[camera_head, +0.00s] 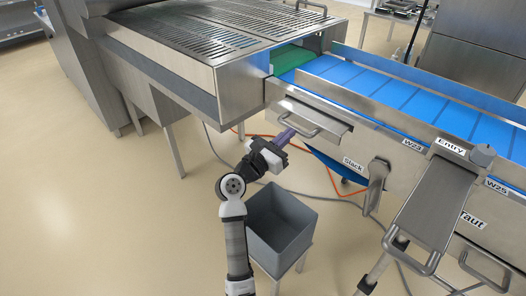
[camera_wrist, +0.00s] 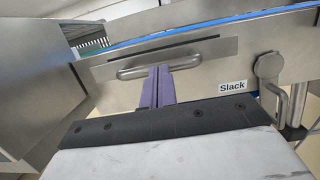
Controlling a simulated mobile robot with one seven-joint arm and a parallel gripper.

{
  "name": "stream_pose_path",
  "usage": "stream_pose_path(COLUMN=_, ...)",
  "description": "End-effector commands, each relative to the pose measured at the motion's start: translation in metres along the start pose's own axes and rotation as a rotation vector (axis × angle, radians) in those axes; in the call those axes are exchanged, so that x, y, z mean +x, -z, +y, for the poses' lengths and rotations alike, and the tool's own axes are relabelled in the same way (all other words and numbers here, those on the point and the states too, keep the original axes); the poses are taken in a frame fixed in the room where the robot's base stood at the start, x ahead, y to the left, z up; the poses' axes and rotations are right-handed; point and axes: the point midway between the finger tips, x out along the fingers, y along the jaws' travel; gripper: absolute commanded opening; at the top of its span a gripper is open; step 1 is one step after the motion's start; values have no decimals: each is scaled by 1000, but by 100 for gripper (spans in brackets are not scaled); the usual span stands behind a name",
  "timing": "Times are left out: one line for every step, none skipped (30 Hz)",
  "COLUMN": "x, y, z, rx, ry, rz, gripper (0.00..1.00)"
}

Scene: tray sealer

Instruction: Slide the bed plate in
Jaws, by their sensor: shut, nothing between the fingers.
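The bed plate (camera_head: 325,127) is a flat metal piece with a bar handle (camera_head: 297,128), set in the side of the blue belt conveyor, left of the "Slack" label. It appears to stick out a little from the side panel. In the wrist view the bed plate (camera_wrist: 215,50) shows its front face, with a dark slot along its top and the handle (camera_wrist: 130,73) across it. My gripper (camera_head: 287,136) has purple fingers, shut and empty, pointing at the handle. In the wrist view the fingertips (camera_wrist: 159,70) overlap the handle bar; I cannot tell whether they touch it.
A grey bin (camera_head: 280,228) stands below my arm. A lever (camera_head: 376,183) hangs right of the "Slack" label, and a metal arm marked "Entry" (camera_head: 437,200) stands farther right. A slotted metal housing (camera_head: 215,48) is on the left. Cables lie on the floor; the left floor is clear.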

Motion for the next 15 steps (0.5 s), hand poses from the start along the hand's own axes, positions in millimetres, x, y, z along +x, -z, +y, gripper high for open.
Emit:
stream_pose_path(x=14, y=2, z=-1, rx=0, ry=5, rz=1, gripper=0)
stream_pose_path(x=20, y=3, z=-1, rx=1, ry=4, rz=1, gripper=0)
stream_pose_path(x=28, y=5, z=-1, rx=0, ry=4, rz=1, gripper=0)
stream_pose_path(x=34, y=6, z=-1, rx=0, ry=4, rz=0, gripper=0)
stream_pose_path(x=39, y=6, z=-2, rx=0, ry=4, rz=1, gripper=0)
stream_pose_path(x=45, y=8, z=-1, rx=0, ry=3, rz=1, gripper=0)
stream_pose_path(x=48, y=9, z=-1, rx=0, ry=2, rz=0, gripper=0)
stream_pose_path(x=52, y=9, z=-1, rx=0, ry=2, rz=1, gripper=0)
stream_pose_path(x=56, y=10, z=-1, rx=0, ry=1, rz=1, gripper=0)
stream_pose_path(x=58, y=11, z=-1, rx=1, ry=1, rz=1, gripper=0)
stream_pose_path(x=60, y=11, z=-1, rx=0, ry=0, rz=1, gripper=0)
stream_pose_path(x=63, y=12, z=-1, rx=0, ry=0, rz=1, gripper=0)
stream_pose_path(x=64, y=12, z=-1, rx=0, ry=0, rz=1, gripper=0)
stream_pose_path(x=65, y=12, z=-1, rx=0, ry=0, rz=1, gripper=0)
stream_pose_path(x=66, y=13, z=-1, rx=0, ry=0, rz=1, gripper=0)
